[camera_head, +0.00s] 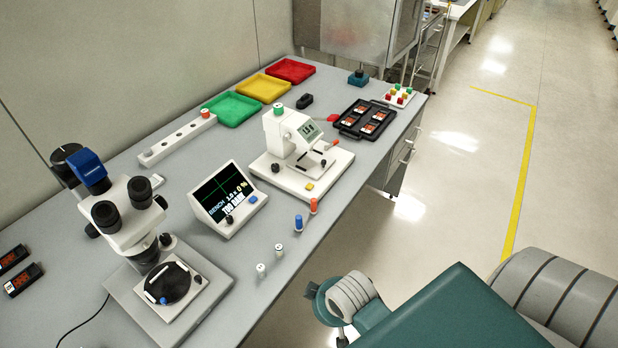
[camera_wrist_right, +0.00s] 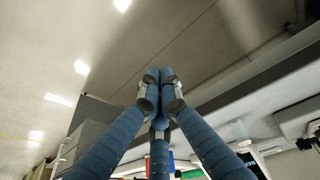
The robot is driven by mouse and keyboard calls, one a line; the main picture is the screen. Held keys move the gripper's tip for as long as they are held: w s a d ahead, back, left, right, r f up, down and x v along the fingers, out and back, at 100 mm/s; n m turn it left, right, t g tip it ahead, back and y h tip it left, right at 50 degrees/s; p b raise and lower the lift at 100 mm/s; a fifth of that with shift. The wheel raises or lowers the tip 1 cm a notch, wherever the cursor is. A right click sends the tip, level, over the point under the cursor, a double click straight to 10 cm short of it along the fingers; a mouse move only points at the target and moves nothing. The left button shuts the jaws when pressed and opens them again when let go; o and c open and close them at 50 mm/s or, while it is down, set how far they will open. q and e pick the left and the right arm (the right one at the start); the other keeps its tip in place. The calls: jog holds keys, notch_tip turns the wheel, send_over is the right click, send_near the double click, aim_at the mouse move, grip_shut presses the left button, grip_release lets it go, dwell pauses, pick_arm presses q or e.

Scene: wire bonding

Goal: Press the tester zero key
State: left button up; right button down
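My right arm (camera_head: 430,315) shows at the lower right of the head view. My left gripper is not in view.
A screen unit (camera_head: 226,196) and a microscope (camera_head: 130,215) stand left of the tester. Small red-orange and blue pegs (camera_head: 298,222) stand near the front edge. A black tray (camera_head: 364,119) and coloured bins (camera_head: 263,88) lie behind. The floor in front is clear.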

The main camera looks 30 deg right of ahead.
jog(key=w+d+r+m+t+h+p, duration=0.1)
jog(key=w+d+r+m+p, duration=0.1)
jog(key=w+d+r, duration=0.6)
notch_tip(320, 180, up, 10)
jog(key=m+t+y, duration=0.1)
jog(key=m+t, duration=0.3)
jog(key=m, duration=0.4)
send_over(312, 186)
jog(key=shift+a+f, duration=0.1)
jog(key=shift+f, duration=0.1)
jog(key=shift+f, duration=0.15)
notch_tip(312, 186, down, 7)
jog(key=b, duration=0.7)
jog(key=shift+f, duration=0.2)
jog(key=shift+f+b, duration=0.35)
jog(key=shift+f, duration=0.2)
jog(key=shift+f, duration=0.15)
